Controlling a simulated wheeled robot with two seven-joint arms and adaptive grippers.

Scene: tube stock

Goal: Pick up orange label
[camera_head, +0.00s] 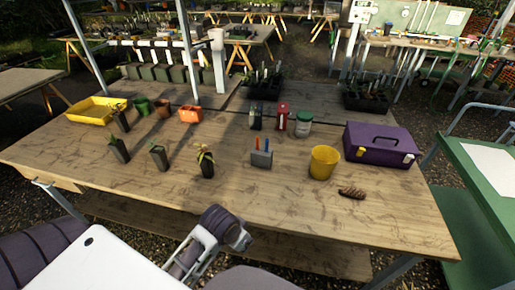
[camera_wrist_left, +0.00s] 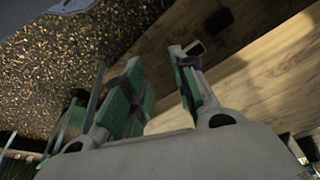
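The labels do not show in the left wrist view. My right gripper is in neither view.
Potted seedlings (camera_head: 205,162) stand left of the holder. A yellow pot (camera_head: 323,162), a brown cone-like thing (camera_head: 352,193) and a purple toolbox (camera_head: 381,144) are to the right. The wooden table (camera_head: 280,205) is bare in front of the holder.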

